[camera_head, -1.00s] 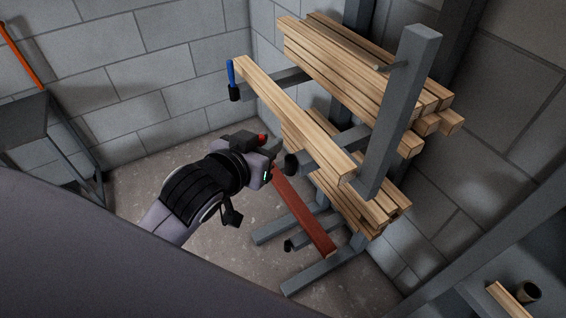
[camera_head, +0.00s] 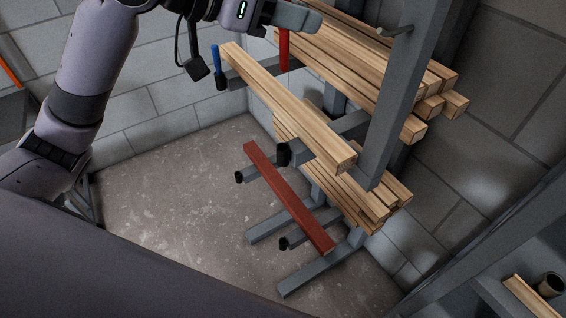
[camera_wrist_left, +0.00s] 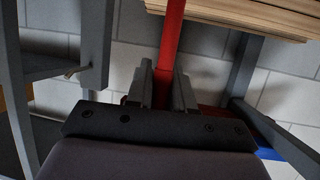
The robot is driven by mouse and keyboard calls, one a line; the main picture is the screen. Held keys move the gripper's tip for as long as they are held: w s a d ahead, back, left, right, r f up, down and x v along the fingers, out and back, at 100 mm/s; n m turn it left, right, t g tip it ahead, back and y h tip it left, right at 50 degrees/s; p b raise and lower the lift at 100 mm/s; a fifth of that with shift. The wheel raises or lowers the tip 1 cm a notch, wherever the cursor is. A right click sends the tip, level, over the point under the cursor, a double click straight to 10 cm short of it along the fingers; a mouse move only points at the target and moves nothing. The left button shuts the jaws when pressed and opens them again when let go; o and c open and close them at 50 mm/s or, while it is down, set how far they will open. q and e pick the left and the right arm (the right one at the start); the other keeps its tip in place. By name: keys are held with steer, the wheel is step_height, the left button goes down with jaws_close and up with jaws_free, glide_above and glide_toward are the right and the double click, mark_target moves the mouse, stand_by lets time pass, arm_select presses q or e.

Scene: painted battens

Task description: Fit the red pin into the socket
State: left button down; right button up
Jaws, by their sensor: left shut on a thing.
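My left gripper (camera_head: 287,20) is at the top of the head view and shut on the red pin (camera_head: 284,52), which hangs down from the jaws. In the left wrist view the red pin (camera_wrist_left: 171,38) stands between the two fingers. Black sockets tip the rack's arms: one (camera_head: 283,154) below the pale batten, one (camera_head: 239,177) by the red batten's far end, one (camera_head: 284,243) lower down. The pin is well above and apart from these. A blue pin (camera_head: 216,60) stands upright in another black socket (camera_head: 222,82). My right gripper is not in view.
A pale batten (camera_head: 290,105) lies across the upper rack arms, a red-painted batten (camera_head: 287,195) across lower ones. Stacked battens (camera_head: 365,70) fill the rack behind. A grey post (camera_head: 405,95) rises at right. The floor (camera_head: 170,210) left of the rack is clear.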

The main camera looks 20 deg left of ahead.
mark_target(308, 131)
arm_select(q)
step_height(308, 131, down, 19)
steer(key=b, duration=0.2)
steer(key=shift+s+f+b, duration=0.15)
steer(key=shift+f+b, duration=0.05)
steer(key=shift+b, duration=0.2)
steer(key=shift+f, duration=0.2)
steer(key=c, duration=1)
jaws_free()
steer(key=shift+r, duration=0.1)
